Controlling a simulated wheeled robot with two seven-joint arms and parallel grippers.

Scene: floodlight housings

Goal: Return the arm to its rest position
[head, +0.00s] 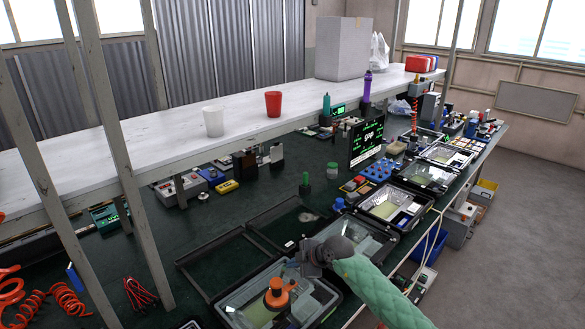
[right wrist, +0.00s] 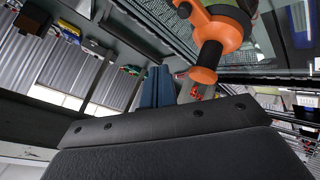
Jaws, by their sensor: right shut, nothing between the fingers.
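My right arm, in a green sleeve, comes in from the lower right of the head view. Its gripper (head: 306,262) is over the nearest floodlight housing (head: 232,299), at the bench's front edge. In the right wrist view the gripper's two dark blue fingers (right wrist: 156,88) are together with nothing between them. An orange and black tool (head: 278,296) stands in the nearest housing, just left of and below the gripper. The tool also shows large in the right wrist view (right wrist: 212,42), beside the fingers and apart from them. My left gripper is not in view.
More open housings (head: 395,205) line the bench edge toward the back right. A black frame (head: 205,283) lies left of the gripper. A lit screen (head: 367,142) stands behind. A white shelf (head: 150,128) on posts runs above the bench.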

